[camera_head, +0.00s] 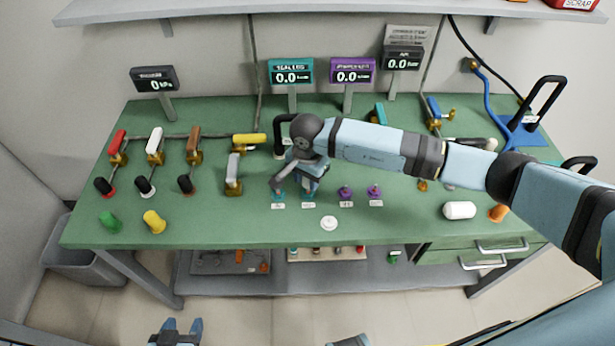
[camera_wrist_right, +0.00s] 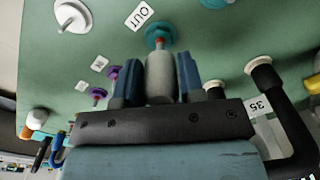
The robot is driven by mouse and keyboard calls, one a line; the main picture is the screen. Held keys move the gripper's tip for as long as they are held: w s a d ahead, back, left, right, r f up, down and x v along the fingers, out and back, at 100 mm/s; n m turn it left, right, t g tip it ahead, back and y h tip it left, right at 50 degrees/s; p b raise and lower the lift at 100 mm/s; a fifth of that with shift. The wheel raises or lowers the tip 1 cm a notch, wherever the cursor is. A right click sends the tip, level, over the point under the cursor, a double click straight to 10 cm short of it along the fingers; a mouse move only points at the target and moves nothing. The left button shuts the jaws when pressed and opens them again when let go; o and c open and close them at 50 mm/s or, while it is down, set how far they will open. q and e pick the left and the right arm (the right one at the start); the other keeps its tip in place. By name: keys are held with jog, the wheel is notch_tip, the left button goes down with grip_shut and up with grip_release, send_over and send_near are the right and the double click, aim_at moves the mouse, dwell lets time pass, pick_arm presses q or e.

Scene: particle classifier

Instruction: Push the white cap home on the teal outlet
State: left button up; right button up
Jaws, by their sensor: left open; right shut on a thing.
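In the right wrist view a pale cylinder, by its look the white cap (camera_wrist_right: 160,78), stands between the fingers of my right gripper (camera_wrist_right: 159,80). The gripper is shut on it. Its far end meets the round teal outlet (camera_wrist_right: 157,33), beside a label reading OUT. I cannot tell whether the cap is fully seated. In the head view my right gripper (camera_head: 309,187) is over the right-hand teal fitting (camera_head: 308,195); my arm hides the cap. My left gripper (camera_head: 177,330) is open and empty at the bottom edge, off the bench.
A second teal fitting (camera_head: 278,195) stands to the left, two purple fittings (camera_head: 346,192) to the right. A white disc (camera_head: 329,223) lies in front. A white cylinder (camera_head: 459,210) and an orange piece (camera_head: 499,213) lie at right. Valves with coloured handles (camera_head: 155,145) stand at left.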

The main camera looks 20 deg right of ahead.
aim_at(307, 187)
dwell(0.4)
jog(key=shift+b, duration=0.65)
dwell(0.6)
dwell(0.4)
jog(key=shift+f+b, duration=1.6)
jog(key=shift+f, duration=0.05)
jog(key=shift+f, duration=0.2)
jog(key=o, duration=1)
